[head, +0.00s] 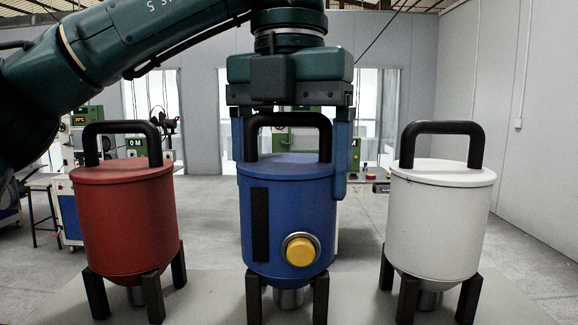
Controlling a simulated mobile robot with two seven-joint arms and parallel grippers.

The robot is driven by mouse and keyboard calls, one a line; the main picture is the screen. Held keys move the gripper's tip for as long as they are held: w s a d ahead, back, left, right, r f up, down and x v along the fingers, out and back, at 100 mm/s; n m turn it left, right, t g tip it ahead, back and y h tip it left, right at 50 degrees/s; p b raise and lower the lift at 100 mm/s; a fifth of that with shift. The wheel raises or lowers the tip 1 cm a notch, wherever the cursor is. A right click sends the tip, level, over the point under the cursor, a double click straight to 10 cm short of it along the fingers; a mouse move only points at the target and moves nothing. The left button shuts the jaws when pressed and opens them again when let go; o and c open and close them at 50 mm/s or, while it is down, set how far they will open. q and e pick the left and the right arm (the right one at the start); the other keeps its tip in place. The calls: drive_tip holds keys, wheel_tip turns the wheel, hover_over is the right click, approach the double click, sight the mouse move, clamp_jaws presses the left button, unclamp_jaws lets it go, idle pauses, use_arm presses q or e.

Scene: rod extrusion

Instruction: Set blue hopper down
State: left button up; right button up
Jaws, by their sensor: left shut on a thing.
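The blue hopper (287,215) stands upright in the middle of the head view, with a black handle, a dark strip and a yellow button on its front. Its dark legs reach down to the pale surface; I cannot tell whether they touch it. My left gripper (291,150) comes down from above, with one blue finger on each side of the hopper's handle and upper body. It is shut on the blue hopper. My right gripper is not in view.
A red hopper (124,222) stands to the left and a white hopper (438,225) to the right, both on the pale table (205,290). Gaps separate them from the blue one. Green and white machines stand on the floor behind.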

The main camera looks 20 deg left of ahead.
use_arm(q)
drive_tip(key=shift+s+f, duration=0.1)
drive_tip(key=shift+f, duration=0.15)
drive_tip(key=o, duration=2)
drive_tip(key=shift+r, duration=3.85)
